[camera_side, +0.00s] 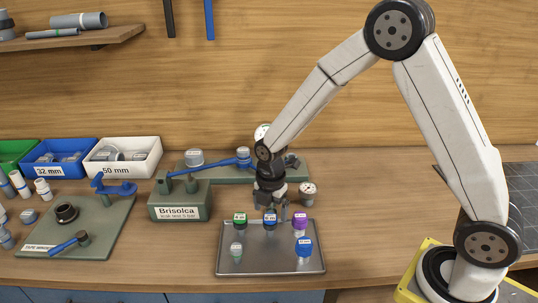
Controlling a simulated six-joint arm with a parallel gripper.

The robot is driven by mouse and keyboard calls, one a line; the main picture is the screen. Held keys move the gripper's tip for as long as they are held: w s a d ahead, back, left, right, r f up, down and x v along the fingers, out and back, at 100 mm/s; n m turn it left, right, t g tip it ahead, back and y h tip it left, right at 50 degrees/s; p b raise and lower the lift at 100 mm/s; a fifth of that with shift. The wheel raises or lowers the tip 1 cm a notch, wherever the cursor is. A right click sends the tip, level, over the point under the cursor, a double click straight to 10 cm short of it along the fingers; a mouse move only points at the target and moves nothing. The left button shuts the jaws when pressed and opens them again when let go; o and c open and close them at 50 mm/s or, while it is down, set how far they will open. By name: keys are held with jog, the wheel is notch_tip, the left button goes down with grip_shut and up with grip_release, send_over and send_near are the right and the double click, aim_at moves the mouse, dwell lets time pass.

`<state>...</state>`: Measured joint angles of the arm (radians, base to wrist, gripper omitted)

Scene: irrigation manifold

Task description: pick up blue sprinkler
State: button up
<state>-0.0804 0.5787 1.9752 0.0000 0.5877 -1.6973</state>
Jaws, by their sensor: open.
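A metal tray (271,265) on the bench holds several small capped sprinklers. A dark-blue-capped sprinkler (270,222) stands in the back row between a green-capped one (240,219) and a purple-capped one (300,222).
A green block labelled Brisolca (180,207) with a blue lever stands left of the tray. Blue (58,158) and white (122,156) bins stand back left. Bench right of the tray is clear.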

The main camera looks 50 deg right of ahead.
aim_at(270, 217)
jog(key=shift+a+f, duration=0.1)
jog(key=shift+f, duration=2.55)
grip_shut()
